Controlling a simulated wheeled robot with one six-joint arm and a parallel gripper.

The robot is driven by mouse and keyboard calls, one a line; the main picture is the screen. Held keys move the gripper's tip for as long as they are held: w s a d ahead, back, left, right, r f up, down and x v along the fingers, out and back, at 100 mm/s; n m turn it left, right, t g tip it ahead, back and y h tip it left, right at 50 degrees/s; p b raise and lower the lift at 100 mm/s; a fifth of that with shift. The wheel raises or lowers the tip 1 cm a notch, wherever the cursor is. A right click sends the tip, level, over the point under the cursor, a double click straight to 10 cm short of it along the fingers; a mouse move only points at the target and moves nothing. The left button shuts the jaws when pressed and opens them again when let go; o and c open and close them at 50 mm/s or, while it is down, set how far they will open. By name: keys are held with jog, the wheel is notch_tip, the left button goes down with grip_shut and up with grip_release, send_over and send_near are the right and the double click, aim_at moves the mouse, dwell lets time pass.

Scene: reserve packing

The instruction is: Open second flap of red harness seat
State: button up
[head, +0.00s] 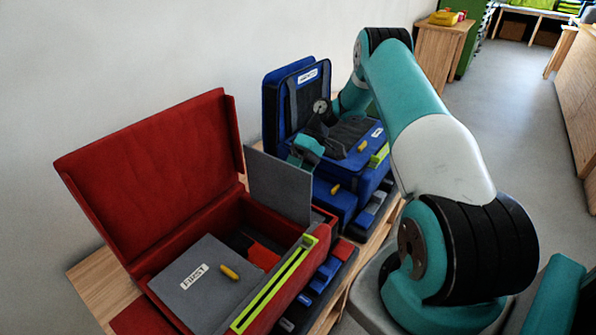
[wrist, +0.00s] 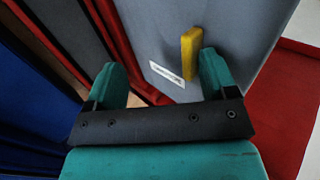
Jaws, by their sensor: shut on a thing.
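The red harness seat (head: 215,205) is a red case with its lid (head: 155,165) raised. One grey flap (head: 190,292) with a white label and yellow tab lies flat in its left part. A second grey flap (head: 278,187) stands upright at its right part. My gripper (head: 306,150) is behind the upright flap's top edge, and its fingertips are partly hidden in the head view. In the wrist view my gripper (wrist: 163,78) is at a grey panel (wrist: 228,30) with a white label and a yellow tab (wrist: 190,52). It is shut on that tab, which shows by the right finger.
A blue case (head: 335,185) with a raised lid and yellow tabs stands right behind the red one, close to my gripper. A yellow-green strip (head: 275,288) runs along the red case's front edge. Open floor (head: 490,140) lies to the right.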

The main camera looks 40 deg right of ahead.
jog(key=shift+s+f, duration=0.1)
jog(key=shift+f, duration=0.25)
jog(key=shift+c, duration=0.4)
jog(key=shift+r, duration=0.2)
jog(key=shift+c, duration=0.5)
notch_tip(320, 180, up, 19)
jog(key=p, duration=0.5)
jog(key=shift+p, duration=0.4)
jog(key=shift+c, duration=1.1)
jog(key=shift+r+p, duration=0.7)
jog(key=shift+r, duration=0.05)
